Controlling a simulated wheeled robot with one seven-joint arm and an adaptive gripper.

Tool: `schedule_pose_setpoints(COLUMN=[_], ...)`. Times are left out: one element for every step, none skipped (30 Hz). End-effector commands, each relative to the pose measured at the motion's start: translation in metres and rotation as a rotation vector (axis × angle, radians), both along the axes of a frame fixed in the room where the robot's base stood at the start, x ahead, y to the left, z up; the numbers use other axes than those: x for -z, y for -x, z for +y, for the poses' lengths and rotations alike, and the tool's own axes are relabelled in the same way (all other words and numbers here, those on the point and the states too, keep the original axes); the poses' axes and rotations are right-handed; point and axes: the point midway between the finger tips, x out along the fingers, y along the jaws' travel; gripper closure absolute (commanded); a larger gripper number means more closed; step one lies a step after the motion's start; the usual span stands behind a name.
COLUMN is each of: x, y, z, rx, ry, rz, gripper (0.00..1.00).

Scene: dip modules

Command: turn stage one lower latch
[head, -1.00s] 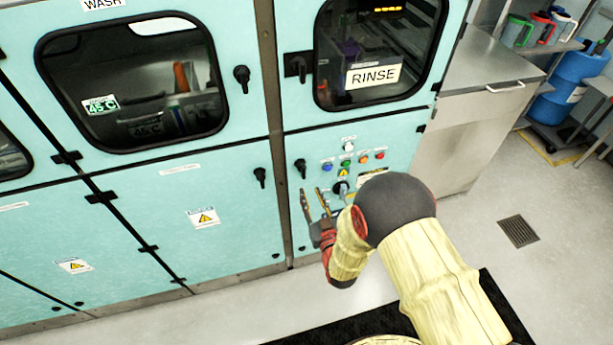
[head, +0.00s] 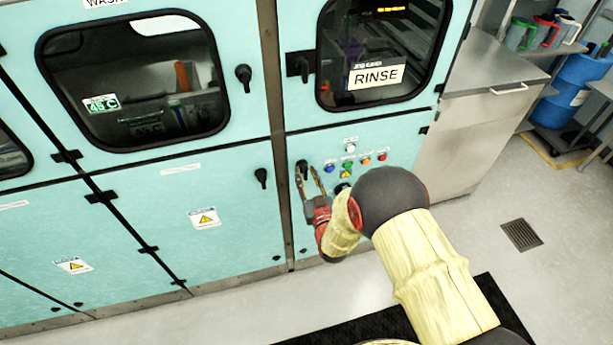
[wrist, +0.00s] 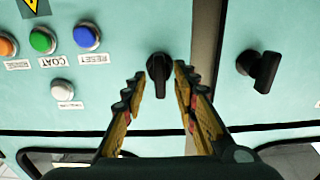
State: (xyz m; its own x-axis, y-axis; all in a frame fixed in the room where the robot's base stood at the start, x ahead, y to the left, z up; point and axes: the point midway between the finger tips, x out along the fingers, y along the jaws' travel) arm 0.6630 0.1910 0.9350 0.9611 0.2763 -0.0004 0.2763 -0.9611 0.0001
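A black lower latch (head: 302,165) sits on the panel below the RINSE door, left of the coloured buttons. In the wrist view this latch (wrist: 158,75) stands between my fingertips, with its lever along the fingers. My gripper (head: 309,172) is open, one finger to each side of the latch; I cannot tell whether either finger touches it. A second lower latch (head: 261,177) is on the teal door below the WASH window, across the seam. It also shows at the right of the wrist view (wrist: 260,69), clear of the fingers. No label naming stage one is readable.
Coloured buttons (head: 348,163) lie just right of my gripper. Upper latches sit beside the WASH window (head: 243,77) and the RINSE window (head: 299,66). A dark mat (head: 350,328) lies on the floor under my arm. The floor at the right is open.

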Motion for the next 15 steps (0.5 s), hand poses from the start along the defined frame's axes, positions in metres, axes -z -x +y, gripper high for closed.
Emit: schedule_pose_setpoints(x=[-0.0001, -0.0001, -0.0001, -0.0002, -0.0002, -0.0002, -0.0002, -0.0002, -0.0001, -0.0002, -0.0002, -0.0001, -0.0002, -0.0001, -0.0002], y=[0.0001, 0.0001, 0.0002, 0.0002, 0.0002, 0.0002, 0.0002, 0.0003, 0.0003, 0.0003, 0.0003, 0.0003, 0.0003, 0.0004, 0.0004], z=[0.0000, 0.0000, -0.0001, -0.0001, -0.0001, -0.0001, -0.0001, -0.0001, -0.0001, -0.0001, -0.0001, -0.0001, -0.0001, -0.0001, -0.0001], rx=[0.000, 0.000, 0.000, 0.000, 0.000, 0.000, 0.000, 0.000, 0.000, 0.000, 0.000, 0.000, 0.000, 0.000, 0.000], ry=[0.000, 0.000, 0.000, 0.000, 0.000, 0.000, 0.000, 0.000, 0.000, 0.000, 0.000, 0.000, 0.000, 0.000, 0.000], rz=[0.000, 0.000, 0.000, 0.000, 0.000, 0.000, 0.000, 0.000, 0.000, 0.000, 0.000, 0.000, 0.000, 0.000, 0.000], gripper=[0.71, 0.71, 0.72, 0.74, 0.76, 0.78, 0.80, 0.81, 0.84, 0.85, 0.87, 0.89, 0.91, 0.93, 0.95])
